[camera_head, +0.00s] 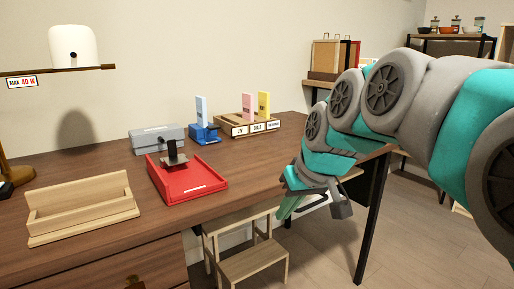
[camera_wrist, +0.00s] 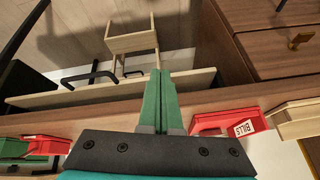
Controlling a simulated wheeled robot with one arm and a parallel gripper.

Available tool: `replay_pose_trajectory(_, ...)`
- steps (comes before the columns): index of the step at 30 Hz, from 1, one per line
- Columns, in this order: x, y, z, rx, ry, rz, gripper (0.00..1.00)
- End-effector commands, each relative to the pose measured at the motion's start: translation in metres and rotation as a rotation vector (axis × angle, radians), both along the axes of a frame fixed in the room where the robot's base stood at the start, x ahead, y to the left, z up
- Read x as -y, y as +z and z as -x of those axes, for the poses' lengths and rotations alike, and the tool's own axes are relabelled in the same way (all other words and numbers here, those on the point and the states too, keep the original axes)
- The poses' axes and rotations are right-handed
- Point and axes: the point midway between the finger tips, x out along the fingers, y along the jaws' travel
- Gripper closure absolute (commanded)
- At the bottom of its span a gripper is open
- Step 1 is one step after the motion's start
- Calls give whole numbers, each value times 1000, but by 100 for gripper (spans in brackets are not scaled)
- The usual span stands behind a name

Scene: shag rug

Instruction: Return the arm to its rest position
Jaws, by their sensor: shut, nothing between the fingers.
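My arm reaches in from the right in the head view, bent, in grey and teal. My gripper (camera_head: 288,206) hangs in front of the desk's front edge, pointing down. No object is touching the fingers that I can see.
The brown desk (camera_head: 110,218) holds a red tray (camera_head: 207,188), a wooden holder (camera_head: 85,212), a grey box (camera_head: 157,136), a blue card holder (camera_head: 204,134) and a labelled wooden sorter (camera_head: 234,128). A wooden step stool (camera_head: 252,265) stands below. Open floor lies right.

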Motion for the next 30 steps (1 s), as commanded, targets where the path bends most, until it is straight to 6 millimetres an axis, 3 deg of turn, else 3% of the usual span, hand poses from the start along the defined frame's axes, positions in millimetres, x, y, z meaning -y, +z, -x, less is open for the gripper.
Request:
replay_pose_trajectory(9,55,-99,151,-369,-183,139,100)
replay_pose_trajectory(15,82,-138,235,-541,-283,212,100)
replay_pose_trajectory(18,89,-149,259,-590,-311,232,100)
replay_pose_trajectory(21,92,-154,271,-612,-326,242,100)
replay_pose_trajectory(30,93,-155,273,-616,-329,244,100)
